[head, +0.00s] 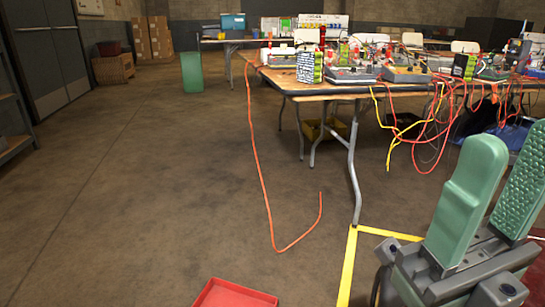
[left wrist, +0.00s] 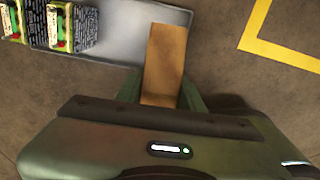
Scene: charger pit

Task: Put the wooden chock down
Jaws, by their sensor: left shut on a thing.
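The wooden chock (left wrist: 165,55) is a plain brown block in the left wrist view. My left gripper (left wrist: 160,95) is shut on it, with a green finger on either side of its near end. The chock's far end reaches out over or beside a grey tray (left wrist: 118,38); I cannot tell its height above it. The head view does not show the left gripper or the chock. My right gripper (head: 505,185) is at the lower right of the head view, its green padded fingers apart and nothing seen between them.
Green-and-black packs (left wrist: 72,25) sit at the tray's left. Yellow tape (left wrist: 255,30) marks the floor to its right. In the head view, a red tray (head: 232,297) is at the bottom edge, and an orange cable (head: 256,160) hangs from the cluttered table (head: 310,88).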

